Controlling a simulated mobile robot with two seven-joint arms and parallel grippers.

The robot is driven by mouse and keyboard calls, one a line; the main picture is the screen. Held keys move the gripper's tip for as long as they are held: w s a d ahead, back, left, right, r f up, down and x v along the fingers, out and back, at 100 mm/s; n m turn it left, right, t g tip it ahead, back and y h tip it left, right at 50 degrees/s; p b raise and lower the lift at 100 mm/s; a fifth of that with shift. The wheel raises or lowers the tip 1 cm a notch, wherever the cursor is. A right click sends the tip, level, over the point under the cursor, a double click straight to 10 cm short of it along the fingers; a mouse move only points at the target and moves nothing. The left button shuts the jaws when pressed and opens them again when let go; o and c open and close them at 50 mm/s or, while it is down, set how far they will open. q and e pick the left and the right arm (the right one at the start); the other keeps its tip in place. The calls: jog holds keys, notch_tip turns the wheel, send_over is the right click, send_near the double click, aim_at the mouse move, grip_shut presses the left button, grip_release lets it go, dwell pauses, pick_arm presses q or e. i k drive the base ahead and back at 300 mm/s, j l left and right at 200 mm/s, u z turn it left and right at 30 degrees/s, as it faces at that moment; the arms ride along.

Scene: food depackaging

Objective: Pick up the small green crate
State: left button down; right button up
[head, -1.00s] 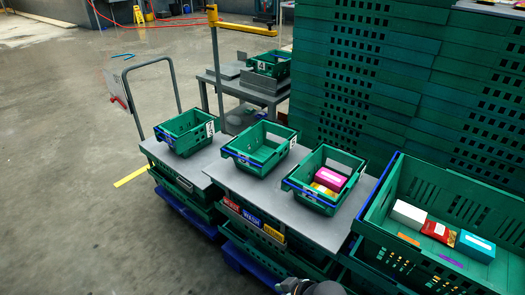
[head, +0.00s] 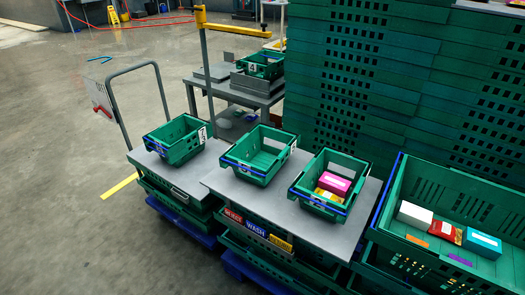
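Three small green crates with blue rims stand on grey boards in the head view. The left one (head: 178,142) is empty and carries a white label on its right end. The middle one (head: 246,176) also looks empty. The right one (head: 301,192) holds a pink box (head: 336,184) and a yellow packet (head: 330,195). Another small green crate with a label reading 4 (head: 252,69) stands on a grey table at the back. Which crate is meant cannot be told from the picture. Neither of my grippers is in view.
A large green crate (head: 376,218) at the right holds a white box (head: 415,215), a red packet (head: 446,233) and a blue box (head: 482,244). A tall wall of stacked green crates (head: 390,90) stands behind. A grey trolley handle (head: 161,92) rises at the left. The floor at left is open.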

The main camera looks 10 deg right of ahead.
aim_at(265, 160)
jog(key=i+j+z, duration=0.15)
jog(key=j, duration=0.15)
jog(key=i+j+z, duration=0.1)
jog(key=j, duration=0.25)
jog(key=i+j+z, duration=0.15)
jog(key=j, duration=0.2)
jog(key=i+j+z, duration=0.15)
jog(key=j, duration=0.2)
jog(key=i+j+z, duration=0.15)
jog(key=j, duration=0.25)
